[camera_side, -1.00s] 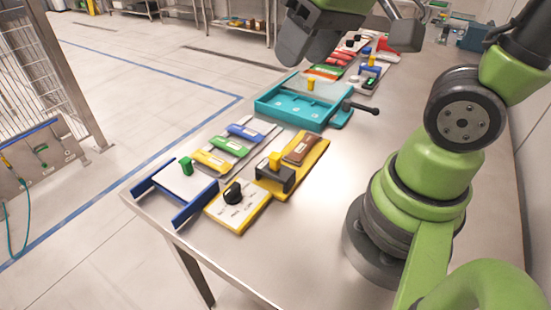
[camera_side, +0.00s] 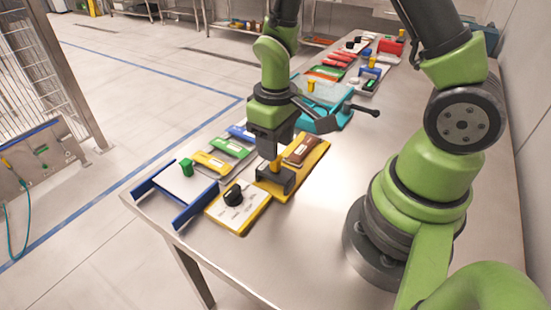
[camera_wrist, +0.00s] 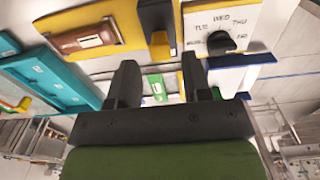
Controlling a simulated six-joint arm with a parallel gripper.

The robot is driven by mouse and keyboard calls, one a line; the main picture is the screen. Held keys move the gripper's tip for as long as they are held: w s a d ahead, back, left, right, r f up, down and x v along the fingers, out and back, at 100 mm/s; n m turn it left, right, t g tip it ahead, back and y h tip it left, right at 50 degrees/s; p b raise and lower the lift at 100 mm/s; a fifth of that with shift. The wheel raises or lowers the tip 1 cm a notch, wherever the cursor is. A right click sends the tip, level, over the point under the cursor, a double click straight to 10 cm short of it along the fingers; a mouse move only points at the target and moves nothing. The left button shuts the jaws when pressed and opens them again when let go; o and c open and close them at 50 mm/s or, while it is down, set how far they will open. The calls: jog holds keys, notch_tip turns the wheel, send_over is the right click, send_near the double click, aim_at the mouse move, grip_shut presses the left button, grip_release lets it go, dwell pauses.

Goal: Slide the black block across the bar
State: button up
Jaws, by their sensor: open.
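The black block (camera_side: 270,178) with an upright yellow handle (camera_side: 276,164) sits at the near end of the yellow bar (camera_side: 314,157). A brown labelled piece (camera_side: 300,150) lies on the bar's far part. My gripper (camera_side: 270,152) is open, pointing down just behind and above the handle, and hides part of the bar's surroundings. In the wrist view, the black block (camera_wrist: 157,18) and yellow handle (camera_wrist: 159,45) line up with the gap between my open fingers (camera_wrist: 157,66). Nothing is held. I cannot tell whether the fingers touch the handle.
A white plate with a black dial (camera_side: 233,193) is close beside the block. Green, yellow and blue labelled pieces (camera_side: 228,147) lie to the left. A blue-railed tray (camera_side: 183,185) and a teal box (camera_side: 335,115) are nearby. The table's right part is clear.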

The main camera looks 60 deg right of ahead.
aim_at(276, 171)
jog(key=shift+f, duration=2.35)
grip_shut()
